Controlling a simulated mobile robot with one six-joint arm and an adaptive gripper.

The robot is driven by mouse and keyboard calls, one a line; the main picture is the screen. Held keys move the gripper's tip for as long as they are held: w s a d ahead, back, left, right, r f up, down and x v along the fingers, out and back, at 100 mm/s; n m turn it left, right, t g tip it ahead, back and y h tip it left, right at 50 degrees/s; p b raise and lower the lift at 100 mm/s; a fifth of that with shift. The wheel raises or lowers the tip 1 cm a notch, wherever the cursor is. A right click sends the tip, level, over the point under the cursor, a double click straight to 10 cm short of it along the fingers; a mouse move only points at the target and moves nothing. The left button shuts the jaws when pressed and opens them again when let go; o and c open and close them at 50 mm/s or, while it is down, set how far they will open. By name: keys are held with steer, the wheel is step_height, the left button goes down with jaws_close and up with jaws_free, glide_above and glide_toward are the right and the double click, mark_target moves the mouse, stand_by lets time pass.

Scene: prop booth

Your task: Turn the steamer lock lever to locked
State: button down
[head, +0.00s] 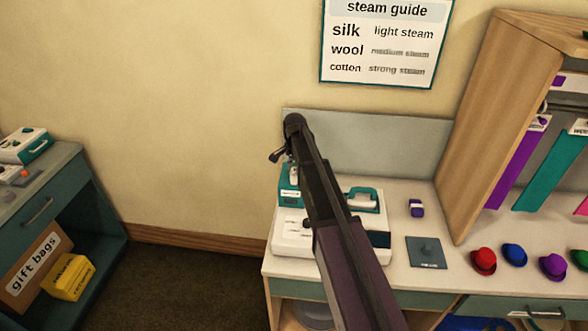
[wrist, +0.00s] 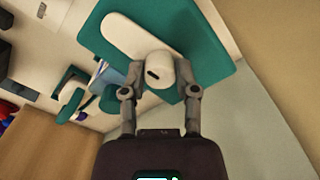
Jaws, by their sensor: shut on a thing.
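The steamer (head: 288,197), a teal and white unit on the counter, stands partly behind my arm in the head view. In the wrist view its teal panel (wrist: 218,42) carries a white lever: a rounded bar (wrist: 128,38) ending in a white knob (wrist: 163,64) with a dark slot. My gripper (wrist: 160,82) is shut on the knob, one grey finger on each side. In the head view my gripper (head: 282,155) is at the upper left of the steamer, and my arm hides much of the unit. I cannot read a lock marking.
A teal-handled iron-like piece (head: 364,198), a small purple and white block (head: 416,208) and a dark square mat (head: 426,252) are on the counter. A wooden rack (head: 497,110) rises at the right, with several small hats in front. A backboard (head: 400,147) stands behind.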

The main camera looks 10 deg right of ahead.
steer(key=n, duration=0.4)
steer(key=shift+s+n, duration=0.1)
steer(key=shift+n, duration=0.2)
steer(key=n, duration=0.3)
steer(key=shift+n, duration=0.3)
steer(key=n, duration=0.4)
steer(key=shift+n, duration=2.4)
steer(key=shift+c, duration=1.8)
jaws_free()
